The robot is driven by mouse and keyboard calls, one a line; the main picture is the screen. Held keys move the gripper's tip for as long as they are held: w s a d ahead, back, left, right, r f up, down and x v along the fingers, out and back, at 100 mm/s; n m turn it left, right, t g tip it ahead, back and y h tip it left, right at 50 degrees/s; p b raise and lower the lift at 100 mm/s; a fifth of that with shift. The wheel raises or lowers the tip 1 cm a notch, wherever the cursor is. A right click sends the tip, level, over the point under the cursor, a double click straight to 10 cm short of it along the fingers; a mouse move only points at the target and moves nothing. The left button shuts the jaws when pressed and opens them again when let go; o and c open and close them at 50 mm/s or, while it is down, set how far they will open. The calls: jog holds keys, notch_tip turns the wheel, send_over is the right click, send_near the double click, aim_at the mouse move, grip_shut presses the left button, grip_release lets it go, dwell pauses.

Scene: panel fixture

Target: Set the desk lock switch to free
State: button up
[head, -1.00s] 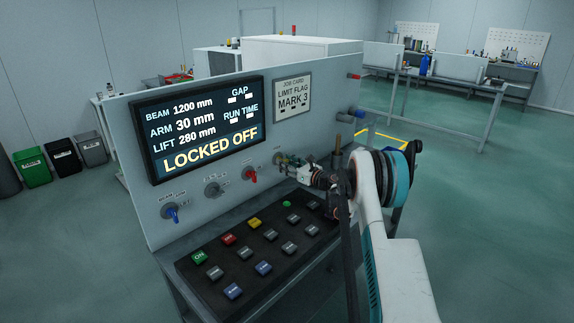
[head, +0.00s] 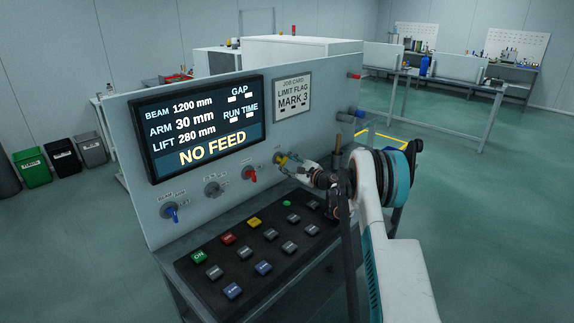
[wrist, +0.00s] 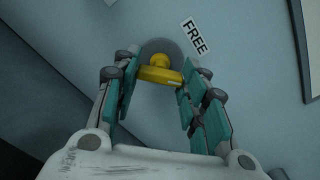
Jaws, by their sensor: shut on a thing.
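The desk lock switch is a yellow knob on a grey round base, at the right end of the row of switches on the upright panel; it shows in the head view (head: 281,160) and in the wrist view (wrist: 160,74). A FREE label (wrist: 196,37) sits at the upper right of the base in the wrist view. My gripper (head: 287,165) reaches the knob from the right, its teal-padded fingers (wrist: 160,82) shut on either side of the yellow handle. The display (head: 207,128) reads NO FEED in yellow at the bottom.
Left along the panel are a red switch (head: 250,174), a grey switch (head: 213,188) and a blue switch (head: 171,212). A dark board with several push buttons (head: 263,268) lies below. A job card (head: 292,93) hangs beside the display.

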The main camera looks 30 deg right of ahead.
jog(key=n, duration=0.4)
jog(key=shift+n, duration=2.9)
jog(key=o, duration=1.1)
jog(key=shift+c, duration=0.2)
jog(key=v, duration=1.2)
